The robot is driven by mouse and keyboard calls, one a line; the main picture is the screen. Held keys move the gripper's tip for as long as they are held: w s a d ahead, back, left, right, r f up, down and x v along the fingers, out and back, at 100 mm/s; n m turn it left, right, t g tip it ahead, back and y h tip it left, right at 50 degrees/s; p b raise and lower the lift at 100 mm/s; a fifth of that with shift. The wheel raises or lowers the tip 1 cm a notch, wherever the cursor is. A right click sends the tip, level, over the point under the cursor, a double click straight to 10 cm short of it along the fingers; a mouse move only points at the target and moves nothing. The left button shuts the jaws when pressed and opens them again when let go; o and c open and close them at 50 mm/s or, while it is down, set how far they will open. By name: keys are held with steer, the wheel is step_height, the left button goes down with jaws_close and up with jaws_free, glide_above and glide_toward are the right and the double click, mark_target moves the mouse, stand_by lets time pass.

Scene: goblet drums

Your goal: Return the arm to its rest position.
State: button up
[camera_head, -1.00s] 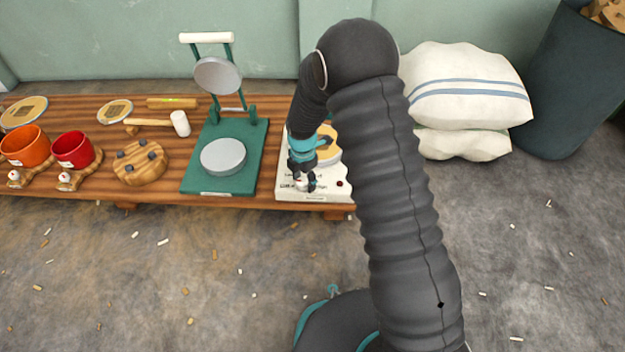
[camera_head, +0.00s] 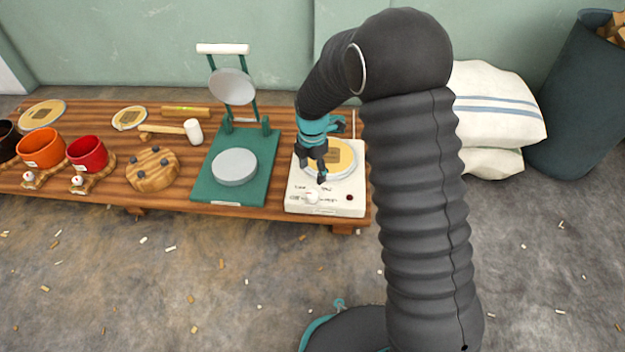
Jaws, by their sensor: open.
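My arm rises at the right of the view in a dark ribbed sleeve and bends over toward the bench. My gripper (camera_head: 318,172) points down, open and empty, above the front part of the white device (camera_head: 325,200). The device has a white knob (camera_head: 311,195) and a dark red button (camera_head: 349,197) on its front. A round plate with a tan square patch (camera_head: 343,158) lies on top of it, partly hidden behind my gripper. The gap between fingertips and device is hard to judge.
On the low wooden bench (camera_head: 110,195) stand a green press (camera_head: 205,190) with its lid raised, a mallet (camera_head: 190,130), a wooden disc (camera_head: 152,170), a red cup (camera_head: 87,152) and an orange cup (camera_head: 40,147). White sacks (camera_head: 495,120) and a dark bin (camera_head: 575,110) stand right.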

steer(key=shift+r, duration=0.75)
steer(key=s+d+r+m+t+p, duration=0.2)
steer(key=s+d+r+m, duration=0.4)
steer(key=s+r+m, duration=0.3)
steer(key=s+d+r+m+t+p, duration=0.1)
steer(key=s+d+r+m+p, duration=0.3)
steer(key=r, duration=0.9)
steer(key=s+d+r+m+t+p, duration=0.2)
steer(key=s+d+r+m+p, duration=0.1)
steer(key=s+d+r+m, duration=0.6)
steer(key=s+r+m, duration=0.2)
steer(key=s+m, duration=0.2)
steer(key=s, duration=0.2)
steer(key=shift+s+d+r+m+t, duration=0.15)
steer(key=shift+d+r+m+t, duration=0.15)
steer(key=shift+d+m, duration=0.1)
